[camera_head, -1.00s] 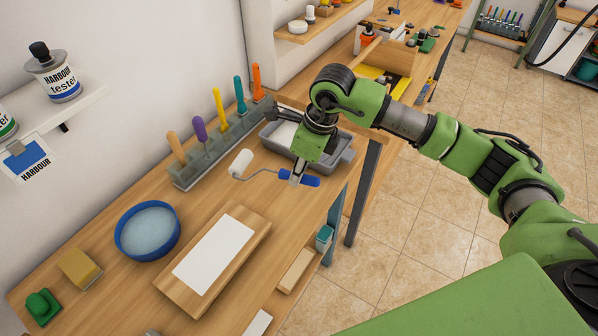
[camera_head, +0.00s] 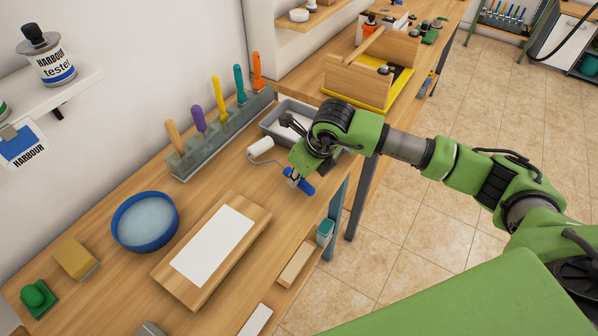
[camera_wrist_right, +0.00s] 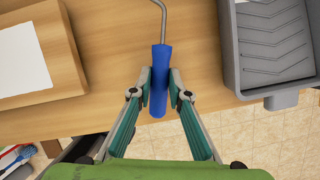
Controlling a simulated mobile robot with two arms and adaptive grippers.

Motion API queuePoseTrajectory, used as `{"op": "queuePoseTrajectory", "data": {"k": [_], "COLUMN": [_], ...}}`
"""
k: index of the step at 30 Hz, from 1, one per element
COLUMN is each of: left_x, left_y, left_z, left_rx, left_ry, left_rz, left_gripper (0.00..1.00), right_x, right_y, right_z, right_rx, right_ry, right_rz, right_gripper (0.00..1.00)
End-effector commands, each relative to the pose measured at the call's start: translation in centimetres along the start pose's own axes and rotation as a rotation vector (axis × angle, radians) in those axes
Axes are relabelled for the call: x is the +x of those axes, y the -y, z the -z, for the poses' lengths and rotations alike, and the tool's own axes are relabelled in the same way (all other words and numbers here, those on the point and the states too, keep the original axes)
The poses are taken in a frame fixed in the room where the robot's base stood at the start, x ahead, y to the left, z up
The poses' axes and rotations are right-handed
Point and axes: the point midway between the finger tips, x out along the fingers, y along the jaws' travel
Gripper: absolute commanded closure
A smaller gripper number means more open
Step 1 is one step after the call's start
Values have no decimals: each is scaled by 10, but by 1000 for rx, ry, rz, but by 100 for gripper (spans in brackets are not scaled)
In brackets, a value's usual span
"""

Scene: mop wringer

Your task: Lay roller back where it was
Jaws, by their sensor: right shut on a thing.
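The paint roller has a white sleeve (camera_head: 260,149), a thin metal frame and a blue handle (camera_head: 301,183). My right gripper (camera_head: 292,177) is shut on the blue handle (camera_wrist_right: 160,80) near the bench's front edge. In the right wrist view my gripper's fingertips (camera_wrist_right: 159,92) press on both sides of the handle; the sleeve is out of that view. In the head view the roller is low over the bench; I cannot tell whether it touches the wood. A grey paint tray (camera_head: 277,122) is just behind, partly hidden by my arm. My left gripper is not in view.
A rack (camera_head: 222,135) of several coloured-handled tools stands along the wall. A blue bowl (camera_head: 145,240), a wooden board (camera_head: 250,222) with a white sheet, and a sponge (camera_head: 76,258) are to the left. Bare bench lies between the rack and board.

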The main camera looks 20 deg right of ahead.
Motion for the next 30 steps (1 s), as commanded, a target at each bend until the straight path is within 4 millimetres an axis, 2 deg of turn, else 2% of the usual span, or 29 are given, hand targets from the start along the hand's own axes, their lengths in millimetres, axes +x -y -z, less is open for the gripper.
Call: {"op": "queuePoseTrajectory", "data": {"k": [4,17,30], "left_x": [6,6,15], "left_y": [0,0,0], "left_z": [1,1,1], "left_rx": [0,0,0], "left_ry": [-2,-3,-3], "left_rz": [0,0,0], "left_gripper": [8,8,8], "right_x": [10,11,18], "right_y": [0,0,0], "right_z": [4,4,6], "right_rx": [0,-1,-1], "right_ry": [0,1,1], "right_rz": [0,0,-1], "right_gripper": [100,100,100]}}
